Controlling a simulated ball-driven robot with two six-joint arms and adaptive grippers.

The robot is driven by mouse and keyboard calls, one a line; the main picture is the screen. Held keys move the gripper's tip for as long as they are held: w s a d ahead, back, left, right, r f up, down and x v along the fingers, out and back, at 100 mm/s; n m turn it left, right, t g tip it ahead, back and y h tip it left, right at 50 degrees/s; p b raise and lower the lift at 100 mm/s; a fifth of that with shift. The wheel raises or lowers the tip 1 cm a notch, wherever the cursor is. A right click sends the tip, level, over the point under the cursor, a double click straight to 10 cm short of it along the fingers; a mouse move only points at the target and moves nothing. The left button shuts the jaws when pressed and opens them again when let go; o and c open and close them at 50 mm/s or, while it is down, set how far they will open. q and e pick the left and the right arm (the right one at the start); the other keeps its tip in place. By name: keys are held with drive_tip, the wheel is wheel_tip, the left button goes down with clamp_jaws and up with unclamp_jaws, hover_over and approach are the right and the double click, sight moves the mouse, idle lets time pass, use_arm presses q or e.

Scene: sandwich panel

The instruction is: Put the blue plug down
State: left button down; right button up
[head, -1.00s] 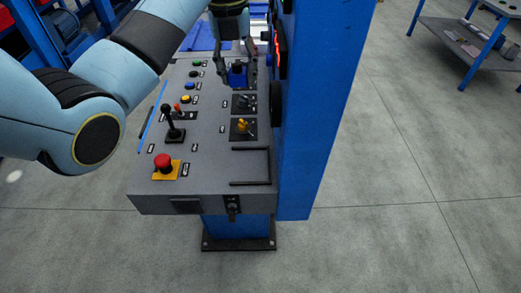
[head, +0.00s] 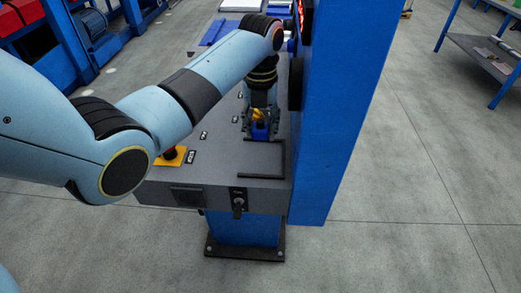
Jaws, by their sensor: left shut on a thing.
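The blue plug (head: 260,132) is between the fingers of my left gripper (head: 260,127), over the front right part of the grey panel (head: 215,178). My left gripper points down and is shut on the plug. Whether the plug's underside touches the panel cannot be told. A yellow knob (head: 258,114) shows just behind the plug, between the fingers. My right gripper is not in view.
A black handle rail (head: 262,176) stands in front of the plug. A blue post (head: 338,110) rises close on the right.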

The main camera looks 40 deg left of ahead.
sight(260, 138)
use_arm(q)
wheel_tip(260, 138, down, 4)
drive_tip(key=shift+r, duration=0.2)
wheel_tip(260, 138, down, 3)
drive_tip(key=shift+f+b, duration=0.15)
drive_tip(key=shift+b, duration=0.25)
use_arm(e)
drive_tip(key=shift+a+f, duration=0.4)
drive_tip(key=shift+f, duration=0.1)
use_arm(q)
drive_tip(key=shift+f, duration=0.1)
drive_tip(key=shift+f, duration=0.4)
drive_tip(key=c, duration=1.1)
unclamp_jaws()
drive_tip(key=shift+c, duration=0.2)
drive_tip(key=o, duration=0.3)
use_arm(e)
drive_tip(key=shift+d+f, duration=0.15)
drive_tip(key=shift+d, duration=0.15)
use_arm(q)
drive_tip(key=shift+r, duration=0.15)
